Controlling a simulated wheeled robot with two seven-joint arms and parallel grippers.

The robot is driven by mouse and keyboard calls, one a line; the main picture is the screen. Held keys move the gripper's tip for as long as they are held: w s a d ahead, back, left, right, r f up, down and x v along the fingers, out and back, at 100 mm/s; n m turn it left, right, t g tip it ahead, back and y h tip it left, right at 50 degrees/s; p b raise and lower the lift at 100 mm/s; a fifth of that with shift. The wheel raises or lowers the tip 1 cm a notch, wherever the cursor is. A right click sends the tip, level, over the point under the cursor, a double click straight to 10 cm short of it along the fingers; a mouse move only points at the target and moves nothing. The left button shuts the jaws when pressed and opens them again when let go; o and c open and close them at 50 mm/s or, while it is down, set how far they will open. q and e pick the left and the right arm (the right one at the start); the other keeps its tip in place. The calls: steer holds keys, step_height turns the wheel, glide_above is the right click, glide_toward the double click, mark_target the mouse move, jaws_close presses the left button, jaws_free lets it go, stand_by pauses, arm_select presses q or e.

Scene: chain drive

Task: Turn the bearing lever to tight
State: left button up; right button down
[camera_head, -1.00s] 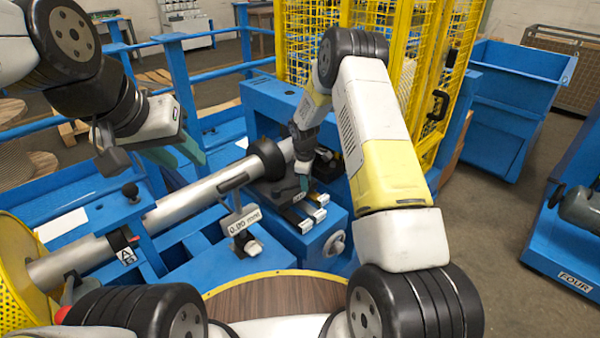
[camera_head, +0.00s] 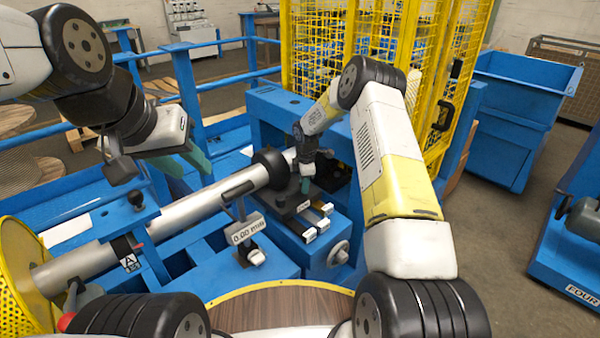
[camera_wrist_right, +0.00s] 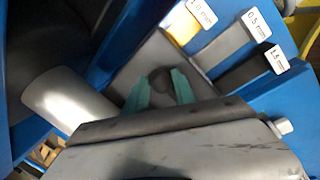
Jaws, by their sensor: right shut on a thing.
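My right gripper (camera_head: 306,178) reaches down to a dark grey block on the blue machine, beside the end of the thick grey shaft (camera_head: 185,212). In the right wrist view its teal fingers (camera_wrist_right: 161,88) are shut on a dark round knob (camera_wrist_right: 160,79) above a grey plate. I cannot tell whether this knob belongs to the bearing lever, and no tight mark is readable. A black ball knob (camera_head: 136,198) stands upright near the bearing marked A (camera_head: 130,262). My left gripper (camera_head: 184,160) is open and empty, above the machine at the left.
A sign reading about 0.00 mm (camera_head: 248,230) stands beside the shaft. Labelled shim strips (camera_head: 318,222) lie near my right gripper; the wrist view shows them too (camera_wrist_right: 222,45). A yellow mesh cage (camera_head: 400,60) stands behind. Blue rails (camera_head: 235,85) run at the left.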

steer(key=shift+w, duration=0.1)
steer(key=c, duration=1)
jaws_free()
steer(key=shift+c, duration=0.2)
steer(key=r, duration=0.2)
steer(key=s+r, duration=0.1)
steer(key=r, duration=0.4)
steer(key=shift+s+r, duration=0.3)
steer(key=shift+r, duration=0.05)
